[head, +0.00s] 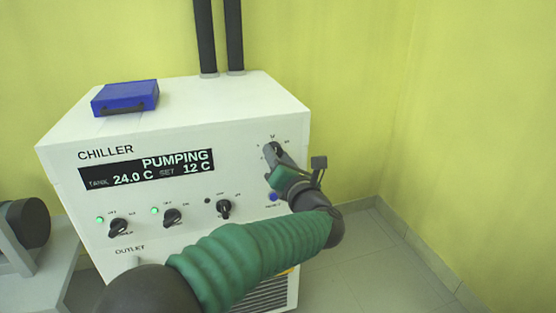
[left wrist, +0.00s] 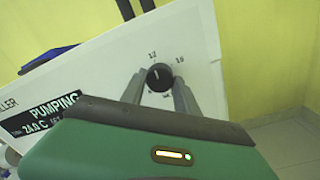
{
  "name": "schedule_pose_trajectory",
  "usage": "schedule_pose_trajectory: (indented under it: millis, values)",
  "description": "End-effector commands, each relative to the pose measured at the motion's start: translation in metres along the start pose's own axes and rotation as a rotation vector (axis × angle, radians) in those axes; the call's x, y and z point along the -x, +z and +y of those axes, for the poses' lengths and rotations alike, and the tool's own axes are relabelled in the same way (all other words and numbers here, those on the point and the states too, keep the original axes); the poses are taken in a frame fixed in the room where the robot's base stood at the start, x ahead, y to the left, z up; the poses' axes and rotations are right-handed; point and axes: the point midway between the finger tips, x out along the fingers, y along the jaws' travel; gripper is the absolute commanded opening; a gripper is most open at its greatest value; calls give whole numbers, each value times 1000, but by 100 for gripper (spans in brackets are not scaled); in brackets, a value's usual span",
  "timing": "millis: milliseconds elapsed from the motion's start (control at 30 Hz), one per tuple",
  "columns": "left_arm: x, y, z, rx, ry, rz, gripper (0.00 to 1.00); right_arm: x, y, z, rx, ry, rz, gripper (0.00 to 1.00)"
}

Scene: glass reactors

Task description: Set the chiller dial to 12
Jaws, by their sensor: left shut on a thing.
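The white chiller (head: 75,190) stands in front of me. Its display (head: 147,170) reads PUMPING, tank 24.0 C and SET 12 C. My left gripper (head: 272,150) is at the upper right of the front panel, shut on the chiller dial. In the left wrist view the round black dial (left wrist: 160,77) sits between the two fingers (left wrist: 160,88), with a white mark pointing up, near the number 12. In the head view the gripper mostly hides the dial. My right gripper is not in view.
Several black knobs sit lower on the panel, one of them (head: 224,208) left of my arm. A blue case (head: 125,98) lies on the chiller top. Two black hoses (head: 234,35) rise behind it. Yellow walls close off the back and right; the floor at right is clear.

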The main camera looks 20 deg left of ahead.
Motion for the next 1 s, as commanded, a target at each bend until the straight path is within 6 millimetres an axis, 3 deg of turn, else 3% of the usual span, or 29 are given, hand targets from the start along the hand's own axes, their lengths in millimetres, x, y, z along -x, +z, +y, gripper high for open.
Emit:
schedule_pose_trajectory:
  millis: [267,300,433,767,867,1000]
  values:
    - [1,-6,-5,-6,-8,11,0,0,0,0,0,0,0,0]
    - [1,-6,-5,-6,-9,11,42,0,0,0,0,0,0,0]
    - [1,-4,-4,-5,-6,8,58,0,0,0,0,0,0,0]
    - [3,-1,-1,-3,-4,3,58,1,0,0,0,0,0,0]
    - [15,1,0,-4,-4,2,58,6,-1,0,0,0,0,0]
    - [50,3,0,-5,-7,1,58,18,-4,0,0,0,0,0]
